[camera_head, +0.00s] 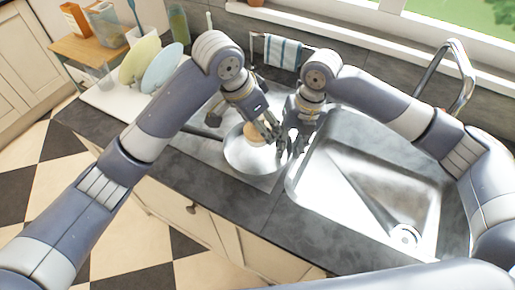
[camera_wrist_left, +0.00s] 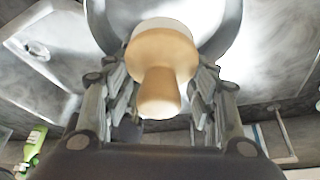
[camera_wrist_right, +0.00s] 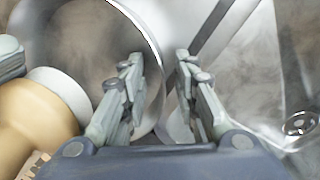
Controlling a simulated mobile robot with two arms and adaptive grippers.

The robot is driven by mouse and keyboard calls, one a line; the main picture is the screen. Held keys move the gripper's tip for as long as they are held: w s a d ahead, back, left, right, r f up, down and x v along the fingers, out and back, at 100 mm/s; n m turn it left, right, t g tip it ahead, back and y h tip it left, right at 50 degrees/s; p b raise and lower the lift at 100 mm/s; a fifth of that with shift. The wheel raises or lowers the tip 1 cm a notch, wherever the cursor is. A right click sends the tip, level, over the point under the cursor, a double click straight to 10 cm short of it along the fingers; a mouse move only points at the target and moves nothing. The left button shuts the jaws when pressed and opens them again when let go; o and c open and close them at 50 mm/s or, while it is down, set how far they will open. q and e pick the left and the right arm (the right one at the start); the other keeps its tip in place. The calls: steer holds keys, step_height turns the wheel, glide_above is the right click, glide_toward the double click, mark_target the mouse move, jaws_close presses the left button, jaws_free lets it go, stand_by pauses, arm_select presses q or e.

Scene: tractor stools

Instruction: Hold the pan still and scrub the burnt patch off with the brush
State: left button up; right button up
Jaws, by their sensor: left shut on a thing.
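The round metal pan (camera_head: 245,160) rests on the drainer left of the sink basin. A brownish burnt patch (camera_wrist_right: 92,48) shows inside it in the right wrist view. My left gripper (camera_head: 268,128) is shut on the wooden brush (camera_head: 256,133), whose round knob and pale head show in the left wrist view (camera_wrist_left: 163,65). The brush is over the pan; I cannot tell whether its bristles touch. My right gripper (camera_wrist_right: 158,75) is at the pan's right side. Its fingers are apart, with the pan rim (camera_wrist_right: 157,45) between them.
The sink basin (camera_head: 365,190) lies right of the pan, with a curved tap (camera_head: 462,75) behind. Plates (camera_head: 160,68) stand on a white rack at the left. A striped towel (camera_head: 283,52) hangs at the back wall. A green bottle (camera_head: 179,24) stands at the back.

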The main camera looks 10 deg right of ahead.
step_height(320, 180, up, 12)
steer(key=d, duration=0.2)
steer(key=shift+f, duration=0.1)
